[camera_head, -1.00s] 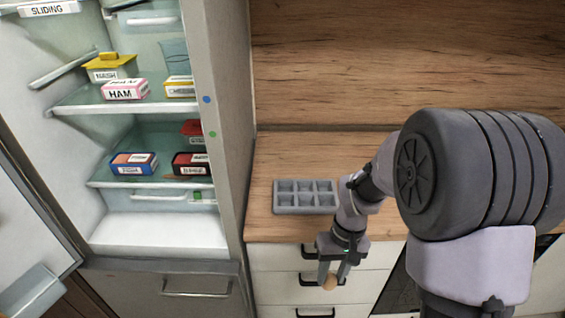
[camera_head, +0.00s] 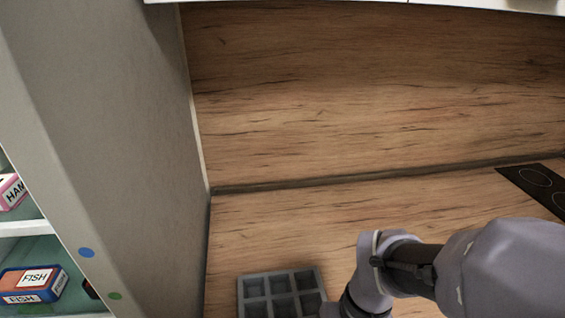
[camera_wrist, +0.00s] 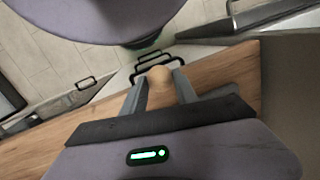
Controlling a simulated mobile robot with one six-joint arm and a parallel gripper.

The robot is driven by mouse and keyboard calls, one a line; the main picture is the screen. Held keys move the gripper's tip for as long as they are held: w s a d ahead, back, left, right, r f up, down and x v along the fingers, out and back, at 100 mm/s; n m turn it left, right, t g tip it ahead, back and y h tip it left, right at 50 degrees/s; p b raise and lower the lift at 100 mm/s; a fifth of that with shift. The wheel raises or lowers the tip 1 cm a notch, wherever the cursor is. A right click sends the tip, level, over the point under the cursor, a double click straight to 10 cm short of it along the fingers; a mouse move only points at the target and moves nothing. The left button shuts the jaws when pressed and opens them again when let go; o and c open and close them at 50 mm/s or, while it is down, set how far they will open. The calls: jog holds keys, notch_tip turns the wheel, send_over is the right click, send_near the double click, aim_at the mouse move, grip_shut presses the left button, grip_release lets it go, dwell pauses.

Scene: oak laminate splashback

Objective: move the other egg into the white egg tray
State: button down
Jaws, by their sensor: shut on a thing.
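The egg (camera_wrist: 159,73) is pale tan and sits between the two fingertips of my gripper (camera_wrist: 160,80) in the wrist view. My gripper is shut on it. In the head view my arm runs off the bottom edge, so the gripper and egg are out of sight there. The egg tray (camera_head: 271,284) looks grey rather than white and has several square compartments. It lies on the wooden counter at the bottom of the head view, left of my wrist. Its visible compartments look empty; its near edge is cut off.
The open fridge stands at the left, its side wall (camera_head: 110,130) beside the counter. A fish box (camera_head: 35,283) and a ham box (camera_head: 12,193) are on its shelves. The wooden counter (camera_head: 300,230) behind the tray is clear. A black hob (camera_head: 545,185) is at the right.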

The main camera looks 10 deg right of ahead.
jog(key=p, duration=0.1)
jog(key=r+p, duration=0.1)
jog(key=shift+w+r+p, duration=0.3)
jog(key=shift+w+p, duration=0.05)
jog(key=shift+w, duration=0.05)
jog(key=w+f, duration=0.1)
jog(key=w, duration=0.3)
jog(key=w+f+b, duration=0.1)
jog(key=w, duration=0.4)
jog(key=w+f+b, duration=0.1)
jog(key=w, duration=0.3)
jog(key=shift+w+d, duration=0.2)
jog(key=shift+w, duration=0.05)
jog(key=shift+w+f+b, duration=0.15)
jog(key=shift+f+b, duration=0.85)
jog(key=shift+f, duration=0.7)
jog(key=shift+f, duration=0.2)
jog(key=c, duration=0.9)
grip_release()
jog(key=shift+c, duration=0.2)
